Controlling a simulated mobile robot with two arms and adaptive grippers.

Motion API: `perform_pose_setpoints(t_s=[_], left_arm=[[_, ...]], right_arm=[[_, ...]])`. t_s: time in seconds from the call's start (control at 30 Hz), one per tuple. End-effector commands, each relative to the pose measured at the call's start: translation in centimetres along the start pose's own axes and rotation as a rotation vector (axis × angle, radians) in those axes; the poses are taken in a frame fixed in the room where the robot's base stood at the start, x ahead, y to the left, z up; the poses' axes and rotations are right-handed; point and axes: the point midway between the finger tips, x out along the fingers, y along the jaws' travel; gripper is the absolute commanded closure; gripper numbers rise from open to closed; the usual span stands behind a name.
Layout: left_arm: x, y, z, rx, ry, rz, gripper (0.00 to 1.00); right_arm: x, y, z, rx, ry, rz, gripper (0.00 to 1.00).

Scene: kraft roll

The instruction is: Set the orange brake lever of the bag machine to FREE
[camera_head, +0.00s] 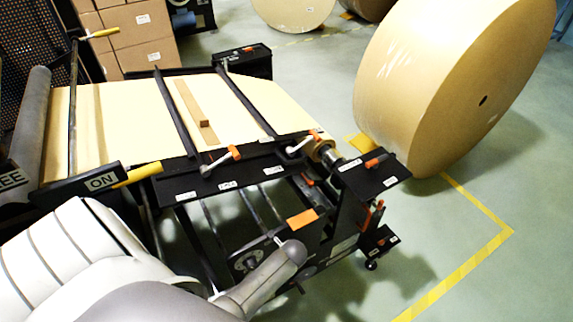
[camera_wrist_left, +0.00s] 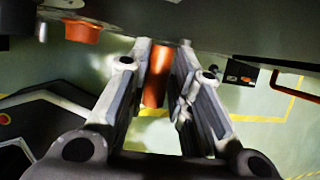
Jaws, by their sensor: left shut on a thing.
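In the left wrist view, my left gripper (camera_wrist_left: 160,75) is closed around an upright orange handle (camera_wrist_left: 157,80), which shows between its two fingers. This looks like the brake lever; its pivot and any FREE mark beside it are hidden. In the head view, my pale left arm reaches from the lower left to the front of the black bag machine (camera_head: 220,182), near an orange block (camera_head: 302,217). The left fingers cannot be made out there. My right gripper is not in view.
Orange clamp handles (camera_head: 235,153) sit on the machine's top bar. A yellow handle (camera_head: 137,174) lies beside a black ON plate (camera_head: 101,182). A large kraft roll (camera_head: 440,90) stands to the right, near yellow floor tape (camera_head: 485,245). Cartons (camera_head: 140,35) are stacked behind. The right floor is clear.

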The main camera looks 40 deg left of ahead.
Motion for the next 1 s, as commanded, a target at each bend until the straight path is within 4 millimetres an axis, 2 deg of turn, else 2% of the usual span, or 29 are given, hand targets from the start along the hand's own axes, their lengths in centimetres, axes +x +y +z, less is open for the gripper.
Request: perform_pose_setpoints(t_s=[0.03,0.1,0.27,0.77,1.0], left_arm=[[-0.4,0.2,0.3,0.02,0.0,0.037,1.0],[-0.5,-0.2,0.4,0.033,-0.002,0.07,1.0],[-0.5,-1.4,0.4,0.069,-0.003,0.16,1.0],[-0.4,-4.6,0.3,0.174,-0.002,0.415,1.0],[-0.3,-5.3,0.2,0.17,0.0,0.413,1.0]], right_arm=[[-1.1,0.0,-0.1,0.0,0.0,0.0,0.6],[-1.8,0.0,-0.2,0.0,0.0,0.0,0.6],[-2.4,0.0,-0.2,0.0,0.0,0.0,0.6],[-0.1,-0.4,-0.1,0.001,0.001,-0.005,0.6],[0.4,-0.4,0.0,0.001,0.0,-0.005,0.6]])
